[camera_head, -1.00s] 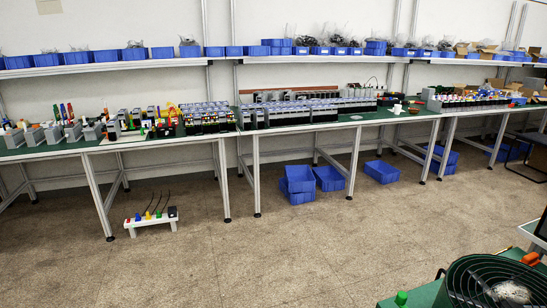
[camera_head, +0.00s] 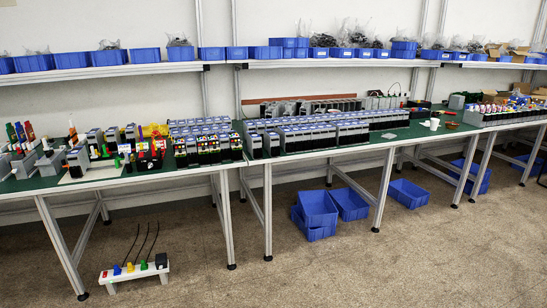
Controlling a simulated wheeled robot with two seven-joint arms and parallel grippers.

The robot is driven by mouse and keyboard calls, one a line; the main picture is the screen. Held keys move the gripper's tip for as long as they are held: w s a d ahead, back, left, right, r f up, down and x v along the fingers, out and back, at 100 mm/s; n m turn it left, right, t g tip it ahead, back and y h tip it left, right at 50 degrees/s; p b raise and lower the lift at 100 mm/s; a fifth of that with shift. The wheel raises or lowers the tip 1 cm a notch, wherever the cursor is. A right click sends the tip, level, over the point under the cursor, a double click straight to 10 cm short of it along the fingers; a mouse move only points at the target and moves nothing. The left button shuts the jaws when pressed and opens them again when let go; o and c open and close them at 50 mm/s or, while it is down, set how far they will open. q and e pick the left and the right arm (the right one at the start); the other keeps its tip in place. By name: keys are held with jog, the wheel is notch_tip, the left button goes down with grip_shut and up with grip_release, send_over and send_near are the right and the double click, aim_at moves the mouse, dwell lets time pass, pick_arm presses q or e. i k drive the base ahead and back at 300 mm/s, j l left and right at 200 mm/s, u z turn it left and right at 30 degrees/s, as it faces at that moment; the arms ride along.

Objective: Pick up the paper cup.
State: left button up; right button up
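A small white paper cup (camera_head: 434,124) stands on the green top of the long workbench (camera_head: 400,132), right of the middle of the view. It is far off and small in the picture. It appears upright, close to a small brownish dish (camera_head: 451,124). Neither of my grippers is in view, so nothing is seen touching the cup.
Rows of grey devices (camera_head: 310,136) cover the bench left of the cup, and more devices (camera_head: 500,112) stand to its right. Blue bins (camera_head: 318,210) lie under the bench. A low white stand (camera_head: 135,272) is on the floor at front left. The floor ahead is open.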

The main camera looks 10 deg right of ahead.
aim_at(434, 122)
jog(key=i+l+z, duration=0.25)
jog(key=i+z, duration=0.2)
jog(key=i, duration=0.25)
jog(key=i+z, duration=0.5)
jog(key=i, duration=0.2)
jog(key=i+j+z, duration=0.3)
jog(key=i+z, duration=0.15)
jog(key=i, duration=0.25)
